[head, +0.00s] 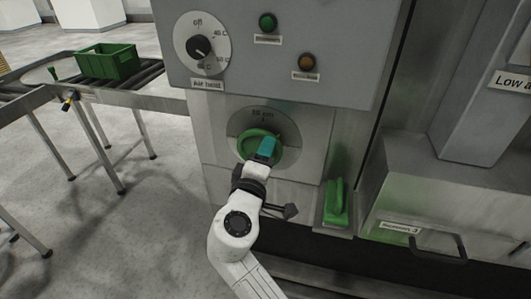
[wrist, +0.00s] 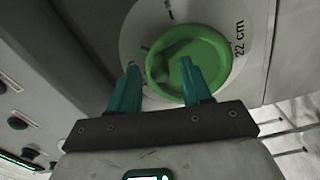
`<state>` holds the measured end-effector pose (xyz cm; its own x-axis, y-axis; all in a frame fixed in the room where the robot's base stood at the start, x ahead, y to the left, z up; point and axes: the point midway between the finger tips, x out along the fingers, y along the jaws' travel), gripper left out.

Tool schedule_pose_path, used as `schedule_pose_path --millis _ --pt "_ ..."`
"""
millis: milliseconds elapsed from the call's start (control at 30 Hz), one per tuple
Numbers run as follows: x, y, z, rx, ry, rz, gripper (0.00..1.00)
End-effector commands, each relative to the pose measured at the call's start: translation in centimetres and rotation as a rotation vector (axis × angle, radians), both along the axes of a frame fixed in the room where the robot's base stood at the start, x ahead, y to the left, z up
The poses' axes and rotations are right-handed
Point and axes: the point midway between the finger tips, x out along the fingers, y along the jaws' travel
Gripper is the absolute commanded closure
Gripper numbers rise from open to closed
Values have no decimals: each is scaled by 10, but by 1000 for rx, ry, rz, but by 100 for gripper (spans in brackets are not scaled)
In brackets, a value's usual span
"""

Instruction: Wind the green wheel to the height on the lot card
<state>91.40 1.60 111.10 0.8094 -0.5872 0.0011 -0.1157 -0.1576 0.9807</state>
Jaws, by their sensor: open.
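The green wheel (head: 246,147) sits on a round grey dial plate on the machine's front panel. In the wrist view the wheel (wrist: 205,50) fills the upper middle, with a small nub on its left edge. Its plate carries a "22 cm" mark (wrist: 239,38) to the right of the wheel. My gripper (head: 263,149) is in front of the wheel in the head view. Its two teal fingers (wrist: 158,66) are apart with nothing held: one lies over the wheel's face, the other beyond its left edge. Contact cannot be told. I cannot make out a lot card.
Above are a black temperature knob (head: 198,46), a green button (head: 267,22) and an orange button (head: 306,62). A green handle-like piece (head: 337,204) stands right of my gripper. A drawer handle (head: 438,246) is lower right. A green crate (head: 108,61) rests on rollers at left.

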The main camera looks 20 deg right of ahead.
Motion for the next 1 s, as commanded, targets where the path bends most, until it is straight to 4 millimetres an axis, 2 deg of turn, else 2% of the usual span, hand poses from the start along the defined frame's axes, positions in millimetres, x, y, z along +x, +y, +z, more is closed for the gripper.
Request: schedule_pose_path --millis 500,700,1000 --pt "-71 53 -1 0 -2 4 52" --pt "-81 60 0 -1 -1 2 52" --pt "-82 60 0 0 -2 2 52"
